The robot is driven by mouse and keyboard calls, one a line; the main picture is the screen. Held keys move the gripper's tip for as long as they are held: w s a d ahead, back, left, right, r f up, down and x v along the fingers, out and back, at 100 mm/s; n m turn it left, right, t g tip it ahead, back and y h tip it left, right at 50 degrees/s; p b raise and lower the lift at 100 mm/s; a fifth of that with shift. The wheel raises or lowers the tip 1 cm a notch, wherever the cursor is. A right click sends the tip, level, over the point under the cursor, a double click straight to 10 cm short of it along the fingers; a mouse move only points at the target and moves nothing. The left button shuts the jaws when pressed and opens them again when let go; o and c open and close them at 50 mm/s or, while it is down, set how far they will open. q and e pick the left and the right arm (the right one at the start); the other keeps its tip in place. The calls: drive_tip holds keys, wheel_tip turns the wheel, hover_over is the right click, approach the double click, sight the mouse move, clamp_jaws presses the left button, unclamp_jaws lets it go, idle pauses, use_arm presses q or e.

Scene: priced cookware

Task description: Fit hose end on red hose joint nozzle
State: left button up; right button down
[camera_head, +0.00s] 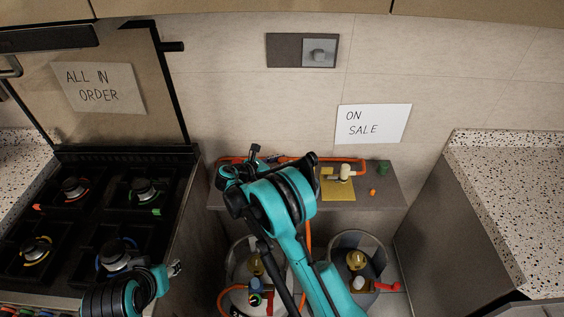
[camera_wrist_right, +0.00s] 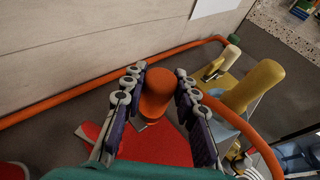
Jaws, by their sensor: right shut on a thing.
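My right gripper (camera_wrist_right: 160,76) is shut on an orange cylindrical piece (camera_wrist_right: 155,97), which looks like the hose end, between its two fingers. A red flat piece (camera_wrist_right: 168,146), likely the red hose joint's plate, lies beneath it. The nozzle is not clearly visible, and I cannot tell whether the hose end touches it. In the head view my right arm covers most of this spot at the left of the grey counter (camera_head: 391,190). An orange hose (camera_head: 308,235) hangs beside the arm. My left gripper (camera_head: 174,268) is by the stove's right edge; its opening is unclear.
An orange pipe (camera_wrist_right: 60,102) runs along the wall to a green fitting (camera_head: 383,167). A yellow plate with a pale-handled valve (camera_head: 345,172) stands to the right, near a small orange piece (camera_head: 372,191). Gas cylinders (camera_head: 358,262) stand below. The stove (camera_head: 100,215) is left.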

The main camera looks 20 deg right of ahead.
drive_tip(key=shift+f+b, duration=0.9)
drive_tip(key=shift+f, duration=0.25)
drive_tip(key=shift+f+b, duration=0.1)
drive_tip(key=shift+b, duration=0.2)
idle(0.7)
drive_tip(key=shift+f+b, duration=0.5)
drive_tip(key=shift+f, duration=0.05)
drive_tip(key=shift+r, duration=0.1)
drive_tip(key=c, duration=0.8)
unclamp_jaws()
